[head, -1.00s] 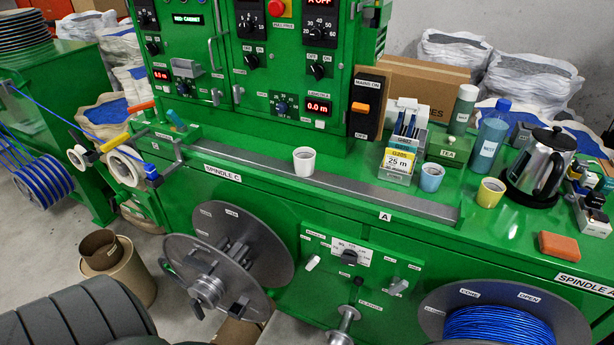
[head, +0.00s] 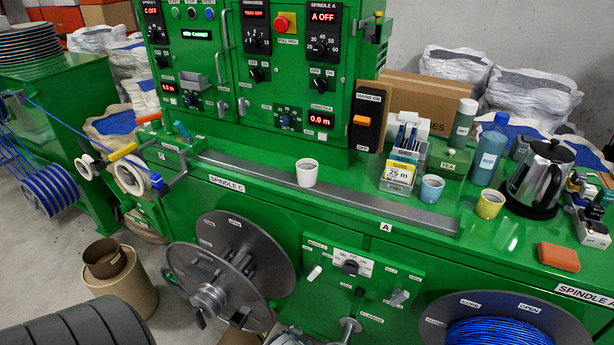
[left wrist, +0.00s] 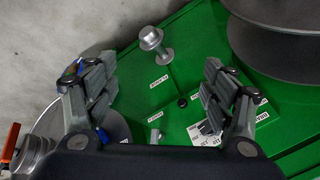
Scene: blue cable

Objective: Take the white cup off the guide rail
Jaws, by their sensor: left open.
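The white cup (head: 307,172) stands upright on the grey guide rail (head: 370,200) that runs along the front of the green machine top. My left gripper (left wrist: 160,95) shows in the left wrist view, open and empty, its two fingers spread apart. It faces the green front panel with its knobs and a metal spindle stub (left wrist: 151,39); the cup is not seen in that view. Neither gripper shows in the head view.
A blue cup (head: 431,188) and a yellow cup (head: 490,204) stand right of the rail, near a card box (head: 400,175), a bottle (head: 488,150) and a kettle (head: 540,180). An orange block (head: 559,257) lies near the front edge. Reels (head: 235,260) project below.

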